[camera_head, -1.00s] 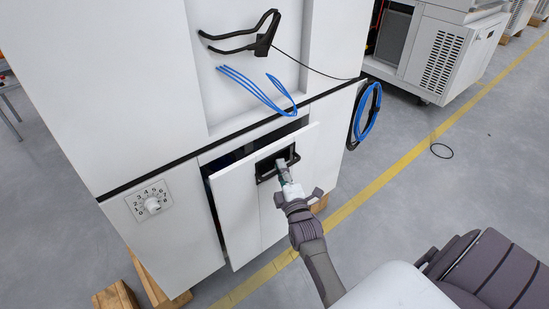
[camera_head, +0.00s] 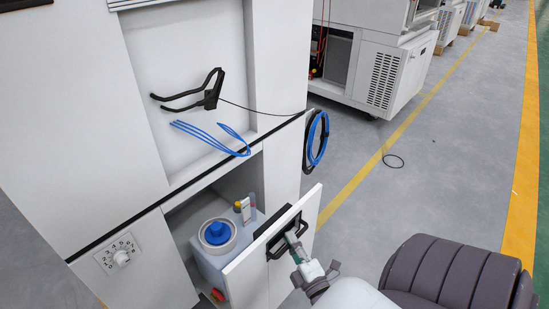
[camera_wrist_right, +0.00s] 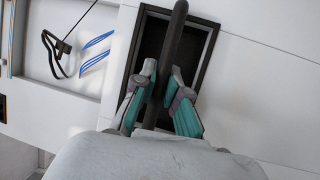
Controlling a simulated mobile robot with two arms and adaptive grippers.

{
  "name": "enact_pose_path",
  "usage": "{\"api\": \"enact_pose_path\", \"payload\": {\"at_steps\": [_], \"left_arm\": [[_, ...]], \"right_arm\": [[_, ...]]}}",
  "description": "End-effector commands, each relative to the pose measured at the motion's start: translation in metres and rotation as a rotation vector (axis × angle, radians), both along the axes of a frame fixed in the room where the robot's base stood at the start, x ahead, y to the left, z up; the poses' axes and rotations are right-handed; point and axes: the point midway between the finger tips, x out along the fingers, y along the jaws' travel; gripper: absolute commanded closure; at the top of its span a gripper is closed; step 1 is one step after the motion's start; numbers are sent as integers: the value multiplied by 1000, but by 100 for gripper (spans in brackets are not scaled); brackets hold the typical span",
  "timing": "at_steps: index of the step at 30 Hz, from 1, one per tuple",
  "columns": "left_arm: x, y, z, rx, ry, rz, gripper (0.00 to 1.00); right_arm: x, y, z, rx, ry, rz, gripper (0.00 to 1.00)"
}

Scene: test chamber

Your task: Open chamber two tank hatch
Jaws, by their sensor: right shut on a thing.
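The white hatch door (camera_head: 262,277) of the chamber stands open, swung out toward me. Its black recessed handle (camera_head: 287,237) is on the door's front. My right gripper (camera_head: 296,246) is shut on the handle bar. In the right wrist view, the fingers (camera_wrist_right: 160,95) sit on both sides of the dark vertical handle bar (camera_wrist_right: 176,45). Behind the door, a white tank (camera_head: 212,262) with a round blue cap (camera_head: 216,232) shows inside the compartment. Part of the tank is hidden by the door. My left gripper is not in view.
A numbered dial (camera_head: 121,256) is left of the opening. A black clamp-like tool (camera_head: 208,92) and blue tubes (camera_head: 212,137) lie on the recessed shelf above. A blue coil (camera_head: 317,140) hangs on the side.

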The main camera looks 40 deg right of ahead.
Motion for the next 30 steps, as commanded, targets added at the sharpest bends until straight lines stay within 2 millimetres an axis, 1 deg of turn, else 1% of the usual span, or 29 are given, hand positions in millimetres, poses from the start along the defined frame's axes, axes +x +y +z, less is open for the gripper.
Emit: {"api": "enact_pose_path", "payload": {"at_steps": [1,3,9,15,26,27,29,30], "left_arm": [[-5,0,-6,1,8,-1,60],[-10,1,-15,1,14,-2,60],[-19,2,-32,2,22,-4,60],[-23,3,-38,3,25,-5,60],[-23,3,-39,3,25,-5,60],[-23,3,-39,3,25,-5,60],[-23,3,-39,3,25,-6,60],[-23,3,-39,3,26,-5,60]], "right_arm": [[-12,0,0,3,8,0,100],[-23,-1,0,2,7,0,100],[-46,-2,-1,4,4,0,100],[-54,-3,-2,3,3,1,100],[-55,-3,-2,2,3,1,100],[-55,-3,-2,2,3,1,82],[-55,-3,-2,2,3,1,72],[-54,-3,-1,2,2,0,65]]}}
